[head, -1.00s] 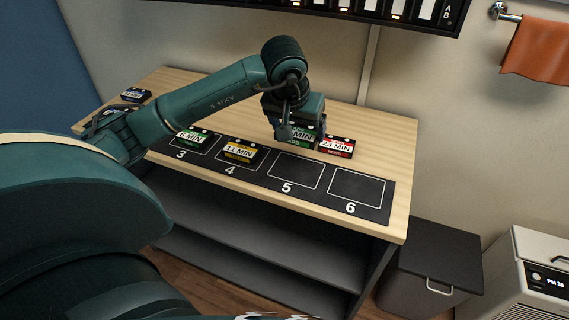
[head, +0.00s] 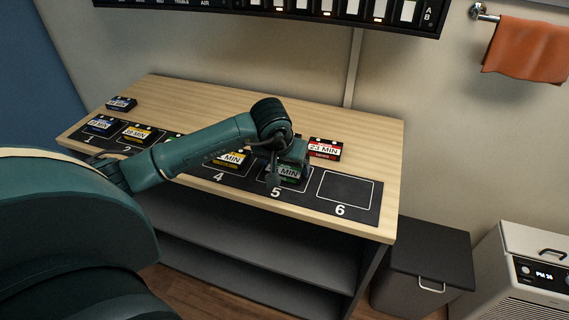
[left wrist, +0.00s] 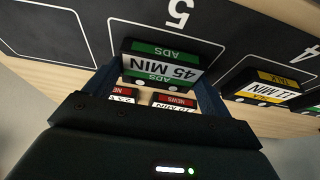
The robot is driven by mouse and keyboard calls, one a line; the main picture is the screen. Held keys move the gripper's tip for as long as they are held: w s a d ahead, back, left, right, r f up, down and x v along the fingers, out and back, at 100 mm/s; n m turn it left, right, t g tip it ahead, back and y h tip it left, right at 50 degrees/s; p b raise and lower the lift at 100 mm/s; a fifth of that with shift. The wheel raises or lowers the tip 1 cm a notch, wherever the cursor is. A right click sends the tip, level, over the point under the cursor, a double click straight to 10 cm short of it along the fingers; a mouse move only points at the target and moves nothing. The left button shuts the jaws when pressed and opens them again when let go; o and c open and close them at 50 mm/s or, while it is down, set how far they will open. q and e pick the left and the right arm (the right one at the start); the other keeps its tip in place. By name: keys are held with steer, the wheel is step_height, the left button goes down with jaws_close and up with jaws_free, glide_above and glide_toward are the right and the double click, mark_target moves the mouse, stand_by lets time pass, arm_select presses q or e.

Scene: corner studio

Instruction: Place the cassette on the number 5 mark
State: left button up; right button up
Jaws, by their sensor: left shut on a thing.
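The green-labelled cassette marked 45 MIN ADS (left wrist: 165,62) is between the fingers of my left gripper (head: 286,168), which is shut on it. In the head view, the cassette (head: 291,173) is partly hidden by the gripper and lies over the number 5 mark (head: 275,191). In the left wrist view, the printed 5 (left wrist: 180,13) and part of its white outline show just beyond the cassette. I cannot tell whether the cassette touches the mat. My right gripper is not in view.
A yellow cassette (head: 231,158) sits on mark 4. Mark 6 (head: 346,190) is empty. A red NEWS cassette (head: 324,149) lies behind the mat. A blue cassette (head: 121,103) is at the back left. Cassettes also sit on marks 1 and 2.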

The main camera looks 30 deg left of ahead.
arm_select(q)
steer(key=shift+f, duration=0.25)
steer(key=o, duration=0.9)
steer(key=shift+r, duration=0.1)
